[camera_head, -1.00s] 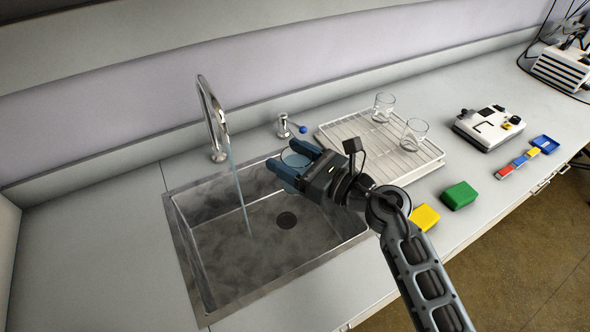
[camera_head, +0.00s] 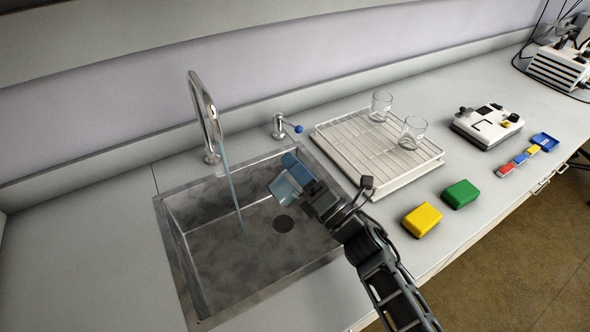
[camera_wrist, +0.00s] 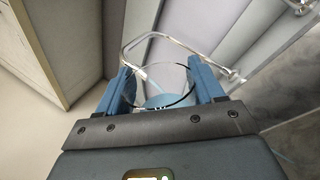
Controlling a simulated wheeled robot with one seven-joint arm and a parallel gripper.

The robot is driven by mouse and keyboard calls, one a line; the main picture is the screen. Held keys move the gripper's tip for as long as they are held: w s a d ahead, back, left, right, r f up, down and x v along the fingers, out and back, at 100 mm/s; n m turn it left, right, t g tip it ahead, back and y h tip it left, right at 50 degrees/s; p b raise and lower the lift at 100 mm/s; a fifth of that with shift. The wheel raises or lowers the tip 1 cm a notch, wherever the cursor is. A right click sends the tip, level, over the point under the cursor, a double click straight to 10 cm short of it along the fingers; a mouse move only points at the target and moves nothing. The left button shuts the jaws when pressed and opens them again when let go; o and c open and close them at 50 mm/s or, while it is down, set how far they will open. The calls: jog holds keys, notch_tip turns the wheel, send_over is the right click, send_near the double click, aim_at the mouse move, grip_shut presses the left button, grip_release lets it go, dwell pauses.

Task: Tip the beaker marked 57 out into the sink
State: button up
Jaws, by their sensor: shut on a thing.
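My gripper (camera_head: 288,175) is shut on a clear glass beaker (camera_head: 285,188) with blue liquid in it, over the right part of the sink. The beaker is tilted with its mouth toward the lower left, and in the wrist view it sits between the blue fingers (camera_wrist: 165,88). No marking on it can be read. The steel sink (camera_head: 190,262) is below, with a dark drain (camera_head: 283,223) in its floor. Whether liquid is leaving the beaker cannot be told.
Water runs from the curved faucet (camera_head: 207,115) into the sink. A tap handle with a blue knob (camera_head: 298,129) stands behind. A white rack (camera_head: 350,160) holds two glass beakers (camera_head: 381,106) on the right. Yellow (camera_head: 422,219) and green (camera_head: 461,194) blocks lie near the front edge.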

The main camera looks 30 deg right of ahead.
jog(key=f+m+h+b, duration=0.1)
jog(key=m, duration=0.1)
jog(key=f+m+h+b, duration=0.1)
jog(key=m, duration=0.1)
jog(key=f+m+t+h+b, duration=0.1)
jog(key=m, duration=0.2)
jog(key=shift+d, duration=0.3)
jog(key=shift+d+f+m+h+b, duration=0.1)
jog(key=shift+f+m+h+b, duration=0.2)
jog(key=shift+m+h+b, duration=0.8)
jog(key=shift+f+m+h+b, duration=0.25)
jog(key=shift+m+h+b, duration=0.35)
jog(key=shift+m, duration=1.05)
jog(key=shift+d+f+m+h+b, duration=0.1)
jog(key=shift+f+m+h+b, duration=0.2)
jog(key=shift+m+h+b, duration=0.8)
jog(key=shift+a+m+p, duration=0.1)
jog(key=shift+m+p, duration=0.15)
jog(key=shift+p, duration=0.1)
